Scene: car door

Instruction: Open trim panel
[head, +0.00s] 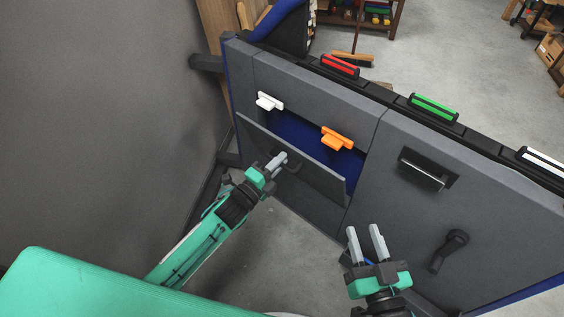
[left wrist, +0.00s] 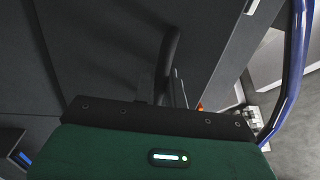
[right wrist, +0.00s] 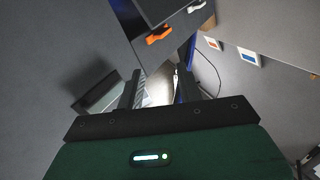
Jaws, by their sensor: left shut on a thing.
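The grey trim panel (head: 318,176) on the car door is tilted outward at its top, with a blue recess (head: 300,133) showing behind it. A white clip (head: 268,101) and an orange clip (head: 337,138) sit at the upper edge of the opening. My left gripper (head: 279,161) is shut on the panel's dark handle (head: 293,163); a dark curved bar, likely this handle, shows in the left wrist view (left wrist: 167,62). My right gripper (head: 365,237) is open and empty, in front of the door to the right of the panel. The orange clip also shows in the right wrist view (right wrist: 159,35).
The door (head: 470,190) carries a pull handle (head: 425,171) and a crank (head: 449,250) to the right. Red (head: 339,66), green (head: 433,106) and white (head: 541,160) pieces line its top edge. A grey wall (head: 100,120) stands on the left. Floor is clear beneath the door.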

